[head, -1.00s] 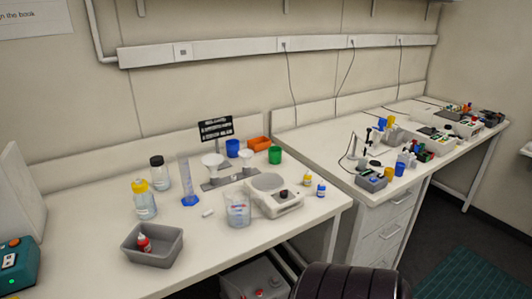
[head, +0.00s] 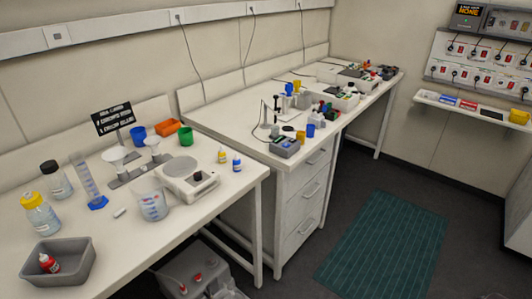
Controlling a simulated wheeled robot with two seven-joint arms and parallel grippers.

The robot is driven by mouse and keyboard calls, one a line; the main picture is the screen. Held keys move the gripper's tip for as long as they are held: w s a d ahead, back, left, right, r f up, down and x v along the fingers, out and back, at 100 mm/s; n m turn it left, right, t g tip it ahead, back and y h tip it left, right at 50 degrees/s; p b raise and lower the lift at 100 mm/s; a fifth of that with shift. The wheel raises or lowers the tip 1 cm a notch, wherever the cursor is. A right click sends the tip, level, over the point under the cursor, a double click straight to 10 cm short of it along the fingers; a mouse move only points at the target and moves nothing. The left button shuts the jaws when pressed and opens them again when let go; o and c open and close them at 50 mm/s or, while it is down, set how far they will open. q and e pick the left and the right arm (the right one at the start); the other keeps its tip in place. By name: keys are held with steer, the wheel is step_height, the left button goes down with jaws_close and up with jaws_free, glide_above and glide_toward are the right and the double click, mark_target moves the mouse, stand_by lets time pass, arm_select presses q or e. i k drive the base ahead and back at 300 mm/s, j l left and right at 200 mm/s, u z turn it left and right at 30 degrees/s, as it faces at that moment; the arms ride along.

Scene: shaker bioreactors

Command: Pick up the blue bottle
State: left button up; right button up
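A small bottle with a blue cap and blue on its label (head: 237,163) stands upright near the right end of the near bench (head: 110,270). A similar small bottle with a yellow cap (head: 222,155) stands just left of it. A white hotplate-like device (head: 190,180) sits to their left. Neither of my grippers is in view.
A clear measuring jug (head: 152,204), a grey bin (head: 85,268) with a red bottle, a yellow-capped bottle (head: 40,215) and a blue-based cylinder (head: 88,182) stand on the near bench. Cluttered second bench (head: 220,112) lies beyond. Floor by the green mat (head: 385,240) is clear.

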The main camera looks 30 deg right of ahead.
mark_target(236, 162)
steer(key=z, duration=0.7)
steer(key=i+l+u, duration=0.1)
steer(key=u, duration=0.3)
steer(key=i+l+u, duration=0.1)
steer(key=u, duration=0.35)
steer(key=l+u, duration=0.25)
steer(key=u, duration=0.15)
steer(key=l+u, duration=0.2)
steer(key=u, duration=0.2)
